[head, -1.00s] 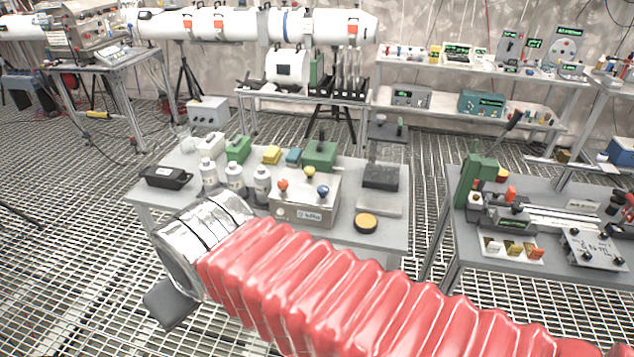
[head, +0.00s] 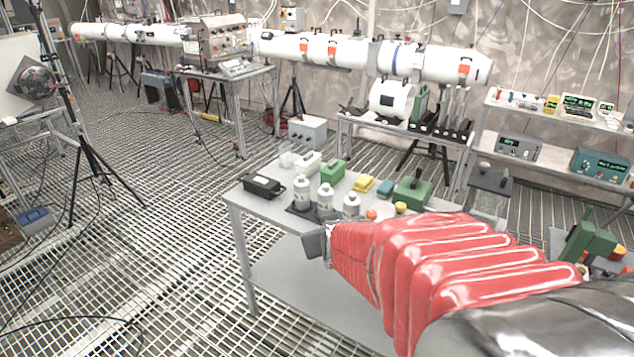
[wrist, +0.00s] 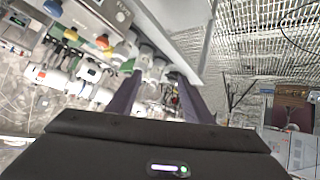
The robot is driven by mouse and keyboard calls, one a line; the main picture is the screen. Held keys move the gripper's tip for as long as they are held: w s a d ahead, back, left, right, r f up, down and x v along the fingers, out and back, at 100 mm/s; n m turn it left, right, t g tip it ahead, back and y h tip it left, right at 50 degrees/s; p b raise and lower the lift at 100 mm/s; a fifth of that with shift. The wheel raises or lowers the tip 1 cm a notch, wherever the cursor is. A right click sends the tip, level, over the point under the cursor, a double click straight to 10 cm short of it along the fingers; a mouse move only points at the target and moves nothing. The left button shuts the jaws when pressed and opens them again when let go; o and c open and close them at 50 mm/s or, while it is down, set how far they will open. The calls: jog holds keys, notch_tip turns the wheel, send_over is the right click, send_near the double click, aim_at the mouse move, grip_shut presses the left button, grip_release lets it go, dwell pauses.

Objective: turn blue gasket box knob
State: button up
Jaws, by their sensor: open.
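The gasket box (wrist: 112,12) is a pale metal box with coloured knobs, at the top left of the wrist view. Its blue knob (wrist: 53,8) is near the top edge there, with an orange knob (wrist: 103,41) and a yellow knob (wrist: 72,34) beside it. In the head view my red-sleeved arm hides the box and the blue knob; only the orange knob (head: 371,214) and yellow knob (head: 400,207) show above it. My gripper (wrist: 160,76) is open, its two dark fingers apart with no object held, and the blue knob lies off to their upper left.
The grey table (head: 262,215) also carries white bottles (head: 325,197), a black case (head: 263,186), a green block (head: 333,170) and a green device (head: 412,192). The bottles stand close to my arm's end. Open grated floor (head: 170,250) lies left of the table.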

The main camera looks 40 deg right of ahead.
jog(key=s+d+f+m+t+h, duration=0.1)
jog(key=d+f, duration=0.2)
jog(key=d, duration=0.4)
jog(key=d+f+t+h, duration=0.15)
jog(key=d+f, duration=0.25)
jog(key=d, duration=0.4)
jog(key=s+d+f+m+t+h, duration=0.3)
jog(key=s+d, duration=0.3)
jog(key=s, duration=0.4)
jog(key=shift+s+d+f, duration=0.25)
jog(key=shift+d+f, duration=0.05)
jog(key=shift+d, duration=0.05)
jog(key=x, duration=1.4)
jog(key=shift+s+d, duration=0.1)
jog(key=shift+s, duration=0.05)
jog(key=shift+c, duration=0.3)
jog(key=c, duration=1)
